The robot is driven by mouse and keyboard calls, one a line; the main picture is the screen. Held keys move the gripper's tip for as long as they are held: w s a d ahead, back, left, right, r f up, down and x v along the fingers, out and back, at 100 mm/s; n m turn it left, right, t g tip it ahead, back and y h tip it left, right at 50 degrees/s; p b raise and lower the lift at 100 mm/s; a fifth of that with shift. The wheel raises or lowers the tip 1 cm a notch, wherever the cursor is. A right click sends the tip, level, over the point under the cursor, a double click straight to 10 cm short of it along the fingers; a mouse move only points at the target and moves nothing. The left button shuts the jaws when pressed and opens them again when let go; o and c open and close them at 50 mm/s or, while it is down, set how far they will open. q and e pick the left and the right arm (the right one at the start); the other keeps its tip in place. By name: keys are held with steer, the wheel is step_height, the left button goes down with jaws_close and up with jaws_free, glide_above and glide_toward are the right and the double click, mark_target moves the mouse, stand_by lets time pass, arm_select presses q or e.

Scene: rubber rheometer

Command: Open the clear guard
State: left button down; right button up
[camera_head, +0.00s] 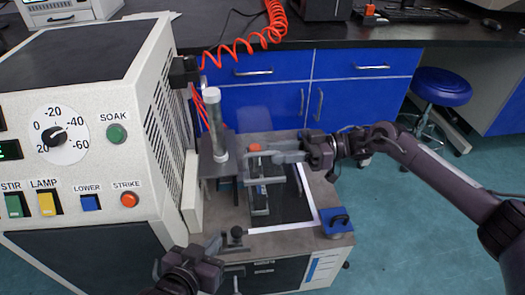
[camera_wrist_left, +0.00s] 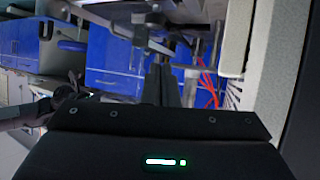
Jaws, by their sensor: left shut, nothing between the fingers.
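The clear guard shows as a see-through panel edged with white strips (camera_head: 308,196) over the work area right of the control cabinet. A black knob (camera_head: 237,232) sits at its near left corner. My left gripper (camera_head: 214,243) is just left of the knob, apparently apart from it, shut and empty. Its closed fingers also show in the left wrist view (camera_wrist_left: 161,82). My right gripper (camera_head: 282,156) reaches in from the right over the guard area, near a small orange-topped part (camera_head: 255,148). Its fingers are too small and overlapped to judge.
The control cabinet (camera_head: 90,150) with dial and buttons fills the left. A vertical metal cylinder (camera_head: 215,125) stands behind the work area. Blue cabinets (camera_head: 265,95) and a blue stool (camera_head: 441,86) stand behind.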

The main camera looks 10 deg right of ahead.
mark_target(264, 154)
steer(key=shift+a, duration=2.2)
jaws_close()
